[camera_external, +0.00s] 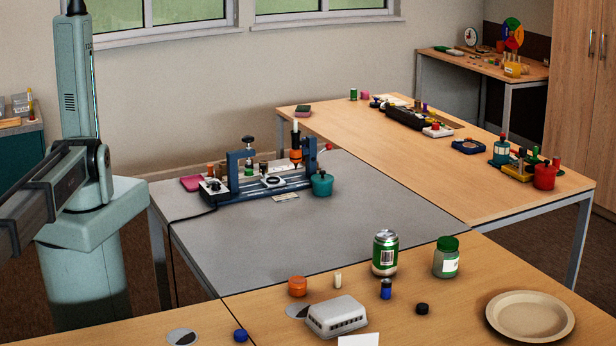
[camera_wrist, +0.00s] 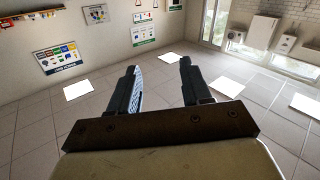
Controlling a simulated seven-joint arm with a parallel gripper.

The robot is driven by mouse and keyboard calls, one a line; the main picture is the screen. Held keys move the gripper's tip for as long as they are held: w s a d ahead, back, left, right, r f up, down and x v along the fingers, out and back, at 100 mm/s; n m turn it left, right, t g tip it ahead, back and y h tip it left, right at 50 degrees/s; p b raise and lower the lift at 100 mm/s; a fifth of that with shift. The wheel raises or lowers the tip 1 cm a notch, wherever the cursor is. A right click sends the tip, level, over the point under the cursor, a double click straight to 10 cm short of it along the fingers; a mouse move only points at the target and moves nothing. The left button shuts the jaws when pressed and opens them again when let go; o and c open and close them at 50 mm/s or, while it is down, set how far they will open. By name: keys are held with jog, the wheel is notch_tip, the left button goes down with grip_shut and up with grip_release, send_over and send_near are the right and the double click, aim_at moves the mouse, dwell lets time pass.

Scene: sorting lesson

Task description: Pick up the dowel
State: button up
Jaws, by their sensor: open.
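A small cream cylinder (camera_external: 338,280), which looks like the dowel, stands upright on the front wooden table. It is between an orange lidded jar (camera_external: 297,286) and a green-and-white can (camera_external: 385,253), behind a grey ridged box (camera_external: 336,316). My gripper (camera_wrist: 158,68) is open in the wrist view, with nothing between its two dark fingers. It faces the tiled floor and a far wall, away from the tables. The cylinder does not show there. In the external view my gripper is out of frame; only my arm shows at the left.
A dark blue bottle (camera_external: 386,289), a black cap (camera_external: 422,309) and a green-lidded jar (camera_external: 446,257) stand right of the cylinder. A beige plate (camera_external: 530,318) lies at the right. A blue-framed fixture (camera_external: 262,188) stands on the grey table, whose front part is clear.

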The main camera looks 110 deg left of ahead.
jog(key=w+a+f+m+t+y, duration=0.1)
jog(key=w+a+f+m+y, duration=0.1)
jog(key=w+a, duration=0.9)
jog(key=w+a+f+m+t+y, duration=0.1)
jog(key=w+a+f+m+y, duration=0.15)
jog(key=w+a, duration=0.95)
jog(key=w+a+f+t+y, duration=0.1)
jog(key=w+a+f+y, duration=0.15)
jog(key=w+a, duration=0.75)
jog(key=w+a+f+t+y, duration=0.1)
jog(key=w+a+f, duration=0.2)
jog(key=w+a, duration=0.7)
jog(key=n+g+y, duration=0.2)
jog(key=n+y, duration=0.1)
jog(key=y, duration=0.7)
send_over(338, 273)
notch_tip(338, 273, down, 6)
jog(key=shift+f, duration=6.4)
grip_shut()
